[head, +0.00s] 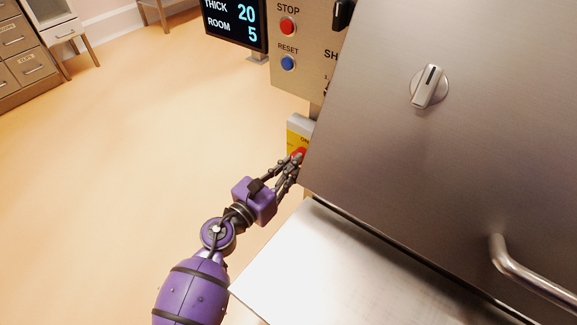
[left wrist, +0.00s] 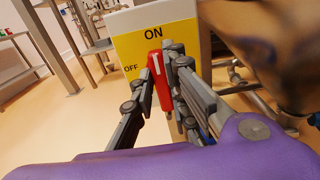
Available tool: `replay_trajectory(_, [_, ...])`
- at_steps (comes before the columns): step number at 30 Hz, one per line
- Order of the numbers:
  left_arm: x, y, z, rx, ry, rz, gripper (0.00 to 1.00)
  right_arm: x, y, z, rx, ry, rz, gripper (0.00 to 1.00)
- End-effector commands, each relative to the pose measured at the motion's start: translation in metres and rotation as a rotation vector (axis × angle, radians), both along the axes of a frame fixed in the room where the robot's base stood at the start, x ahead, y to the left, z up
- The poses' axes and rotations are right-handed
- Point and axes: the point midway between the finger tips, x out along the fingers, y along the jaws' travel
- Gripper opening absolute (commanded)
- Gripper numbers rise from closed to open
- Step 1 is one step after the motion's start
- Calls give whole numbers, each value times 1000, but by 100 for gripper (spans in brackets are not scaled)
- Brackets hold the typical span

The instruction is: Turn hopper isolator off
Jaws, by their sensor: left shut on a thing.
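The hopper isolator is a box with a yellow plate (left wrist: 130,45) marked ON at the top and OFF at the left. Its red handle (left wrist: 160,80) stands nearly upright, with its white line towards ON. In the head view the isolator (head: 294,130) is partly hidden by the hopper's steel panel, and the red handle (head: 299,153) just shows. My left gripper (head: 292,166) reaches up to it. In the left wrist view its fingers (left wrist: 157,88) lie on both sides of the handle, shut on it. My right gripper is not in view.
The large steel hopper panel (head: 400,140) with a grey knob (head: 429,86) and a bar handle (head: 530,280) is close on the right. A steel shelf (head: 310,260) lies beside my arm. STOP (head: 287,26) and RESET (head: 288,63) buttons are above. The left floor is clear.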

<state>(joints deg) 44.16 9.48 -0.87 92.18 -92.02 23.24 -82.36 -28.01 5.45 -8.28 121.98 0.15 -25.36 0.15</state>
Motion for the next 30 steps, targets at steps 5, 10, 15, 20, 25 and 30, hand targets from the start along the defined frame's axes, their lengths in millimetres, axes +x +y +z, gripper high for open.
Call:
replay_trajectory(5, [0,0,0,-7,5,0,0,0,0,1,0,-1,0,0])
replay_trajectory(10, [0,0,1,-48,35,-1,0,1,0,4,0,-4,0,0])
replay_trajectory(15, [0,1,2,-129,95,0,0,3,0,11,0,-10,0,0])
replay_trajectory(20, [0,1,2,-240,175,-1,0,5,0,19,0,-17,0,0])
replay_trajectory(25, [0,1,2,-371,271,0,0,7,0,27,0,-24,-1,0])
replay_trajectory(30, [1,1,1,-502,366,1,0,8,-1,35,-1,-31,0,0])
